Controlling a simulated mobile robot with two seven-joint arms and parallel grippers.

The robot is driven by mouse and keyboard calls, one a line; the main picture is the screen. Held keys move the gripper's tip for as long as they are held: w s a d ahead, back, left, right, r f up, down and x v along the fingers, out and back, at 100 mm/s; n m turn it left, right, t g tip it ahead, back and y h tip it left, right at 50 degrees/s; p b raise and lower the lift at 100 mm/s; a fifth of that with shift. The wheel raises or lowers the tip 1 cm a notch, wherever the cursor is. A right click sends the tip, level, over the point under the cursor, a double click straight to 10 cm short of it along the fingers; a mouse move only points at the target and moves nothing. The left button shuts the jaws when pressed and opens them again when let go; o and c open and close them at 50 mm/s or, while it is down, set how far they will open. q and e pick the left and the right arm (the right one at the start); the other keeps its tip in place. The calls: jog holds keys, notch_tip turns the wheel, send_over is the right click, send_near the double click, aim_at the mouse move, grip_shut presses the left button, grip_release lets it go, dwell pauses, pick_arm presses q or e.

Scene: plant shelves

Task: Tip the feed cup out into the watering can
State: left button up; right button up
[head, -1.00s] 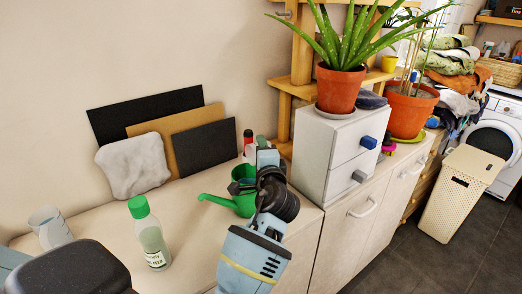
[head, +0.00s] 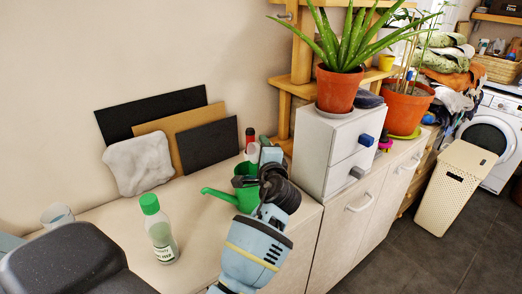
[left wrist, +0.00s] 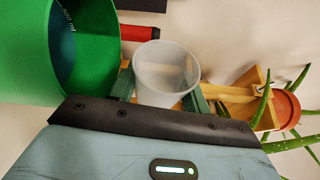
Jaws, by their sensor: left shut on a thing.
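The green watering can (head: 247,194) stands on the cabinet top with its spout to the left; its round green wall (left wrist: 98,60) fills the upper left of the left wrist view. My left gripper (head: 267,158) is beside the can, on its right in the head view. In the left wrist view it is shut on a translucent whitish feed cup (left wrist: 165,72), one finger on each side. The cup is close to the can but apart from it in that picture. The head view does not clearly show the cup, and I cannot tell its tilt. My right gripper is not in view.
A bottle with a green cap (head: 160,234) stands in front of the can. A red bottle (head: 249,138) is behind it. A white drawer unit (head: 340,150) bearing an aloe pot (head: 337,90) stands close on the right. Dark and brown boards (head: 168,133) lean on the wall.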

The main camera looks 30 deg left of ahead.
pick_arm(q)
jog(key=shift+r+m+p, duration=0.3)
jog(key=shift+r+p, duration=0.2)
jog(key=shift+r, duration=0.1)
jog(key=shift+r+m+g, duration=0.3)
jog(key=shift+m+g, duration=0.1)
jog(key=shift+m, duration=0.2)
jog(key=shift+r+m+g, duration=0.1)
jog(key=shift+m+g, duration=0.2)
jog(key=shift+m, duration=0.4)
notch_tip(320, 180, up, 2)
jog(key=m+g, duration=0.2)
jog(key=m, duration=0.2)
jog(key=shift+g, duration=0.3)
jog(key=r+m+g, duration=0.1)
jog(key=m, duration=0.2)
jog(key=shift+r+g, duration=0.2)
jog(key=shift+g, duration=0.1)
jog(key=shift+r+m+g+y, duration=0.45)
jog(key=shift+m+g, duration=0.35)
jog(key=shift+m, duration=0.3)
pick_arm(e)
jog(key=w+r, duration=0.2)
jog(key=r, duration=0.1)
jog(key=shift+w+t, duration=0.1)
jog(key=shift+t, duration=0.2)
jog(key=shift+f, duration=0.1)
